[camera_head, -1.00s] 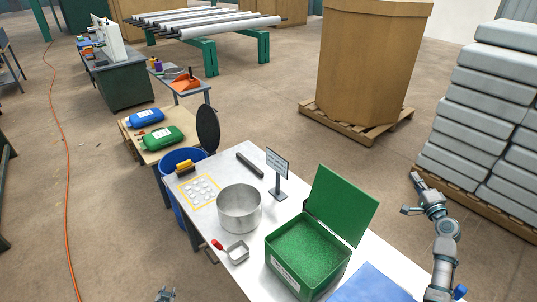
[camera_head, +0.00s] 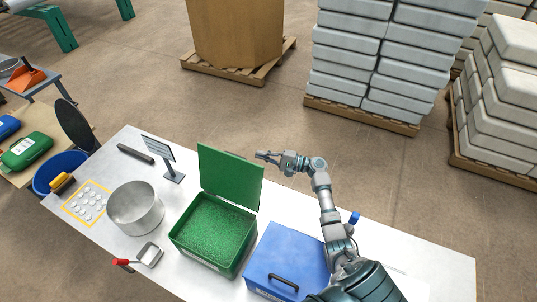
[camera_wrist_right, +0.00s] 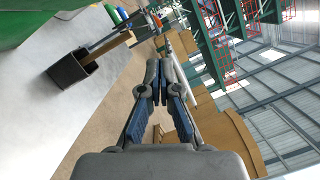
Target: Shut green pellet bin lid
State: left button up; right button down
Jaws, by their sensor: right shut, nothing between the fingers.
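The green pellet bin (camera_head: 212,232) stands on the white table, full of green pellets. Its green lid (camera_head: 231,176) is open and stands up from the bin's far edge. My right gripper (camera_head: 262,155) is shut and empty, just behind the lid near its upper right corner. In the head view I cannot tell whether it touches the lid. In the right wrist view the closed fingers (camera_wrist_right: 160,68) show in the middle, and green surfaces (camera_wrist_right: 20,22) show at the upper left. My left gripper is not in view.
A blue bin (camera_head: 285,252) with a black handle stands right of the green one, under my right arm. The table's far right (camera_head: 430,260) is clear.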

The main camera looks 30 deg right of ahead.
jog(key=w+a+r+p, duration=0.1)
jog(key=a+r+p, duration=0.1)
jog(key=a, duration=0.4)
jog(key=shift+w+p, duration=0.3)
jog(key=shift+p, duration=0.35)
jog(key=shift+a+r, duration=0.1)
jog(key=shift+r, duration=0.05)
